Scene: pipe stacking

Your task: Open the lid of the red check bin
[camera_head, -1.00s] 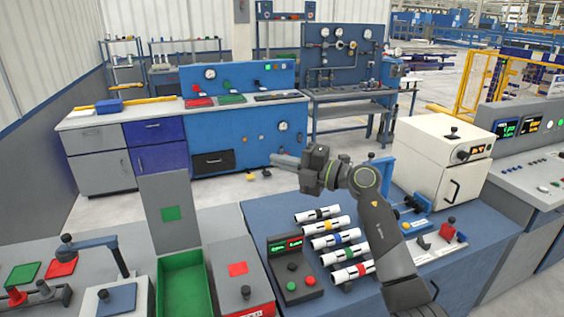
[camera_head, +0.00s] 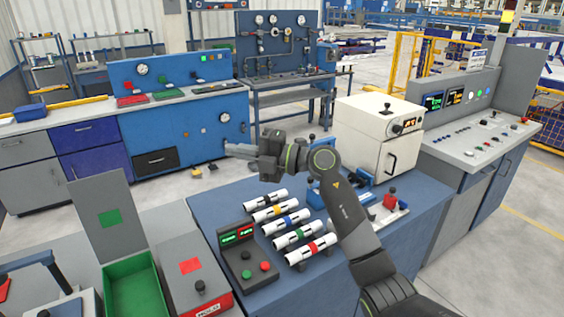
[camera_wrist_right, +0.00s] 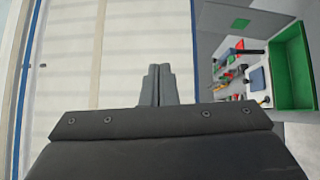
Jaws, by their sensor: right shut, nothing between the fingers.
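The red check bin (camera_head: 184,284) stands at the lower left of the head view. It is a grey box with a red square on its flat, closed lid (camera_head: 178,258) and a black knob (camera_head: 199,287) near the lid's front. My right gripper (camera_head: 232,150) is in the air above the back edge of the blue table, well above and behind the bin. Its fingers are shut and empty, pointing left. In the right wrist view the closed fingers (camera_wrist_right: 158,86) show against a pale wall. My left gripper is not in view.
The green bin (camera_head: 136,290) stands open left of the red bin, its lid upright. It also shows in the right wrist view (camera_wrist_right: 292,70). A button box (camera_head: 248,262) and several banded pipes (camera_head: 297,236) lie on the blue table (camera_head: 215,205). A white oven (camera_head: 362,130) stands behind.

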